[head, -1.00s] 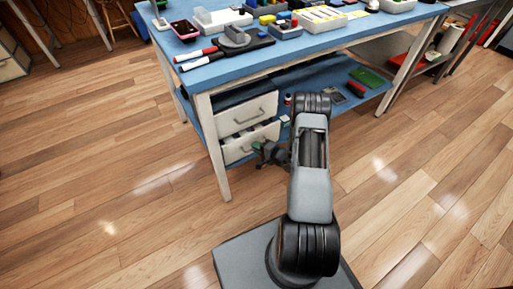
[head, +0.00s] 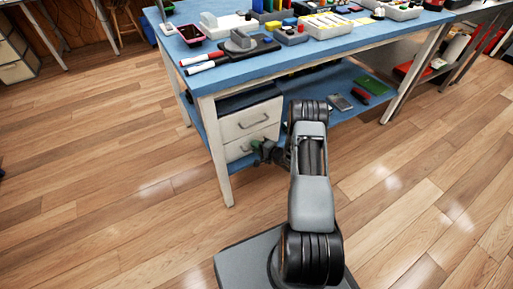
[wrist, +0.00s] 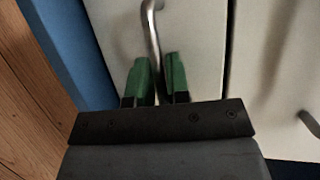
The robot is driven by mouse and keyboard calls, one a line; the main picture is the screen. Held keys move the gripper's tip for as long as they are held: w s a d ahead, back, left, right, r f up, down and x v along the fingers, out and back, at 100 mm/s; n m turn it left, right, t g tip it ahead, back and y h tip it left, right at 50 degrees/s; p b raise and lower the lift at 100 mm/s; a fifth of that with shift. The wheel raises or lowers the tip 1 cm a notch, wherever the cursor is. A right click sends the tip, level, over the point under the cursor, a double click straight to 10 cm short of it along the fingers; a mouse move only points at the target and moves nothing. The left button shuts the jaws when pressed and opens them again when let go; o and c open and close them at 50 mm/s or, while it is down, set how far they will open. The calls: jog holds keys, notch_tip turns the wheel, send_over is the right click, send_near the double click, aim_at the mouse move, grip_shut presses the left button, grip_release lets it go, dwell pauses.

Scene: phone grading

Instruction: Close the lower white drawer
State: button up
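The white two-drawer unit stands under the left end of the blue table. Its lower drawer (head: 236,149) appears flush with the upper drawer (head: 248,121) in the head view, though my gripper partly covers it. My gripper (head: 261,151) is at the lower drawer's front. In the wrist view, the green fingers (wrist: 159,78) sit close together on either side of the lower drawer's metal handle (wrist: 152,22) and appear shut on it. The lower drawer front (wrist: 190,40) fills the middle of that view, with the upper drawer front (wrist: 270,70) to its right.
The blue table (head: 217,78) carries pens, trays and small boxes. A table leg (head: 217,160) stands just left of the drawers. A phone (head: 338,101) and a green board (head: 369,84) lie on the lower shelf. The wooden floor in front is clear.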

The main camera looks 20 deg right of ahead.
jog(key=shift+w+r, duration=0.15)
jog(key=shift+s+d+r+p, duration=0.15)
jog(key=shift+s+d+p, duration=0.15)
jog(key=shift+s, duration=0.15)
jog(key=p+v, duration=0.3)
jog(key=v, duration=1)
jog(key=shift+f, duration=0.2)
jog(key=shift+a, duration=0.1)
